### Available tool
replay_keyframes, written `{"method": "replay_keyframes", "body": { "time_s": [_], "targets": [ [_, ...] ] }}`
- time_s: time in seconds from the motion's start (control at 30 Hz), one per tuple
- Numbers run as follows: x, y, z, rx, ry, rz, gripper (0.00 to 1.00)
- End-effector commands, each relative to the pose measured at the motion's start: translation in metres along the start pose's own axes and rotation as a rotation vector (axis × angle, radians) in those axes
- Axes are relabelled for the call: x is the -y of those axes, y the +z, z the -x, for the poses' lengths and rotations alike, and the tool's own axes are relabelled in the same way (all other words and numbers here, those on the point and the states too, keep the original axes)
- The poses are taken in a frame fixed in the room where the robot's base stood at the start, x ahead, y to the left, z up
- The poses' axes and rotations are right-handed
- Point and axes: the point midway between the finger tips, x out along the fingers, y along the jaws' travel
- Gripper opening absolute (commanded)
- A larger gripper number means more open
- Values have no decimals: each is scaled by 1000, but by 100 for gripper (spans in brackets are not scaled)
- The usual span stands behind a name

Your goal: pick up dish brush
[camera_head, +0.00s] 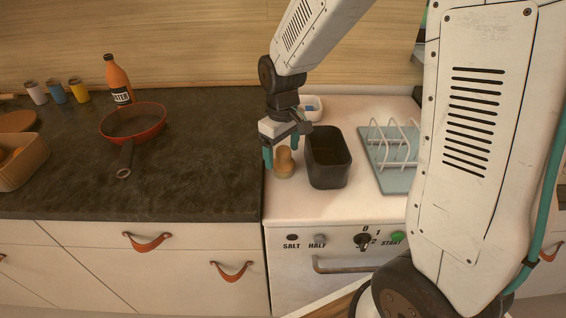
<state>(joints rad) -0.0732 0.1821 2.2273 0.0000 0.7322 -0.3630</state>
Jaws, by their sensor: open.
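A small tan, round-topped object, apparently the dish brush (284,168), stands on the white appliance top near its left edge. Its lower part looks wider than its top. My gripper (281,156) points down over it with teal fingers apart, one at its left and one at its upper right. The gripper is open, and the top of the brush shows between the fingers. I cannot tell whether either finger touches it.
A dark open bin (328,180) stands close to the right of the brush. Behind it is a small white dish (316,101) with something blue. A wire rack on a pale board (396,182) lies further right. A red pan (133,124) and an orange bottle (118,78) are on the dark counter (200,160).

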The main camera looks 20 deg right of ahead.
Motion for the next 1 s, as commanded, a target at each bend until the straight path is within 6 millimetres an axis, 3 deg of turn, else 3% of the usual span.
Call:
{"method": "replay_keyframes", "body": {
  "time_s": [0.3,0.57,0.73,0.77,1.0],
  "targets": [
    [-2,1,-43,2,-1,-1,78],
    [-3,1,-46,0,0,-2,78],
    [-3,1,-45,0,0,-2,34],
    [-3,1,-45,0,0,-2,28],
    [-3,1,-45,-1,0,-2,28]
  ]
}}
